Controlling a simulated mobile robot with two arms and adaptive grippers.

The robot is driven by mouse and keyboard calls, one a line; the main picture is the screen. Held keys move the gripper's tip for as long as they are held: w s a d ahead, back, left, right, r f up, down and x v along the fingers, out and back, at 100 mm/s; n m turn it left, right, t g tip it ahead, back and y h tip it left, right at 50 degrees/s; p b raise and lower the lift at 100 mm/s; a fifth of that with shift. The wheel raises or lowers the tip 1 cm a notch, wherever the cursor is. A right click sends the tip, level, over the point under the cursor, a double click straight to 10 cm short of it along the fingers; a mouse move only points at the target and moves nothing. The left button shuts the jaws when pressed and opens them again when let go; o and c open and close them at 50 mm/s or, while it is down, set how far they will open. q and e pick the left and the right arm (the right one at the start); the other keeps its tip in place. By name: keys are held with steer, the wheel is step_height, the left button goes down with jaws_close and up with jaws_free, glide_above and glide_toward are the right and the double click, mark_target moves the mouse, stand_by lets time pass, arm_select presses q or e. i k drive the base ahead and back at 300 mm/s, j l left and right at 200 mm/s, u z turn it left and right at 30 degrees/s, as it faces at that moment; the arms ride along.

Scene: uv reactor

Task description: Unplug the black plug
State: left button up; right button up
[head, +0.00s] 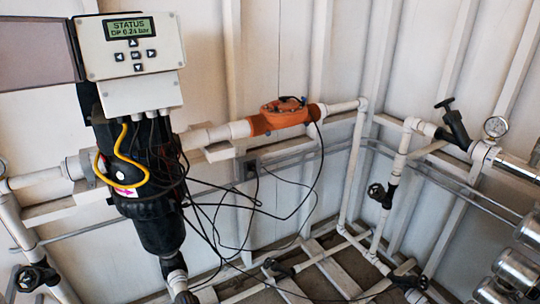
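A small black plug (251,167) appears to sit at a dark outlet on the wall rail, right of the black filter housing. It is small, and I cannot make out where plug and outlet meet. A thin black cable (257,190) hangs from it and runs down among other loose black cables. Neither of my grippers shows in the head view.
A control box (130,50) reading "STATUS DP 0.24 bar" stands above the black filter housing (155,200) with a yellow cable. An orange flow meter (285,115) is on the pipe above the plug. Valves, a gauge (496,127) and metal cylinders (518,268) stand right.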

mark_target(251, 165)
steer(key=i+l, duration=0.25)
steer(key=i, duration=0.15)
steer(key=i+l+z, duration=0.1)
steer(key=i+l, duration=0.2)
steer(key=i, duration=0.15)
steer(key=i+l, duration=0.2)
steer(key=i, duration=0.2)
steer(key=l+z, duration=0.05)
